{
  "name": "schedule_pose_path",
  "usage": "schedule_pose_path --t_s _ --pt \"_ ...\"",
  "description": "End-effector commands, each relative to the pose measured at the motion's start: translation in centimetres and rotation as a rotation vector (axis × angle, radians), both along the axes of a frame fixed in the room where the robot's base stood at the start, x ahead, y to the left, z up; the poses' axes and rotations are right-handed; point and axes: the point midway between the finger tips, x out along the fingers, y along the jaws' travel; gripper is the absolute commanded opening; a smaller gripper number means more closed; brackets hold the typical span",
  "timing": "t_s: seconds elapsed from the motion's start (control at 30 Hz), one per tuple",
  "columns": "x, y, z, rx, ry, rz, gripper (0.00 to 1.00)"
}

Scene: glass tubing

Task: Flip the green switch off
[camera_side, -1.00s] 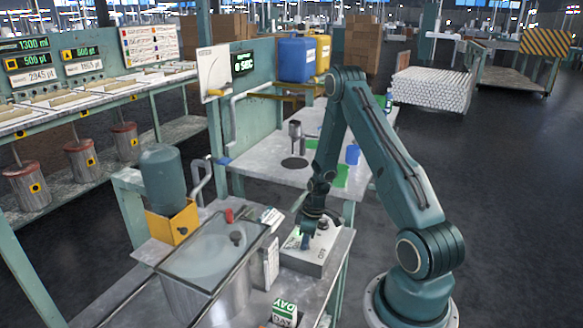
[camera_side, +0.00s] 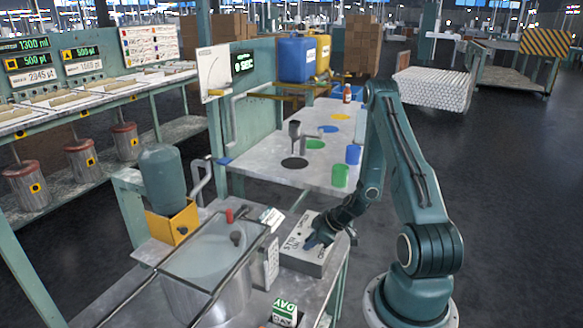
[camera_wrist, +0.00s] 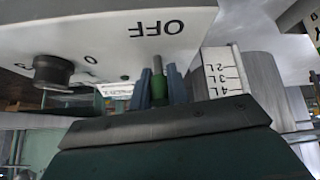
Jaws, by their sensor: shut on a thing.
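The green switch (camera_wrist: 158,92) stands between my gripper's two blue fingers (camera_wrist: 158,72) in the wrist view, and the fingers are shut on it. It stands out from the pale face of a control box (camera_wrist: 200,14), beside the word OFF, which appears upside down. In the side view the box (camera_side: 300,262) sits on the near bench, and my gripper (camera_side: 314,241) comes in low and tilted from the right at its top. The switch itself is hidden or too small to tell in the side view.
A black knob (camera_wrist: 53,69) is on the same box face. A container with litre marks (camera_wrist: 228,72) stands close by the fingers. In the side view a glass-topped vat (camera_side: 213,250) is left of the box, and a DAY box (camera_side: 284,312) is in front.

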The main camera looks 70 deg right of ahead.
Motion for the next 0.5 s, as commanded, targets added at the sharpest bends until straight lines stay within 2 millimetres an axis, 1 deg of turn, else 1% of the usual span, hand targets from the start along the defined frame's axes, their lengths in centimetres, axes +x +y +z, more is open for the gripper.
schedule_pose_path --t_s 0.3,0.33,0.37,0.4,0.43,0.5 --pt "0.07 -0.03 0.00 0.000 -0.004 0.000 0.00" --pt "0.07 -0.03 0.00 0.000 -0.004 0.000 0.21" --pt "0.07 -0.03 0.00 0.000 -0.003 0.000 0.27" --pt "0.07 -0.02 0.00 0.000 -0.003 0.000 0.34" --pt "0.06 -0.02 -0.01 0.000 -0.003 0.000 0.39" --pt "0.05 -0.01 -0.01 0.000 -0.002 0.000 0.39"
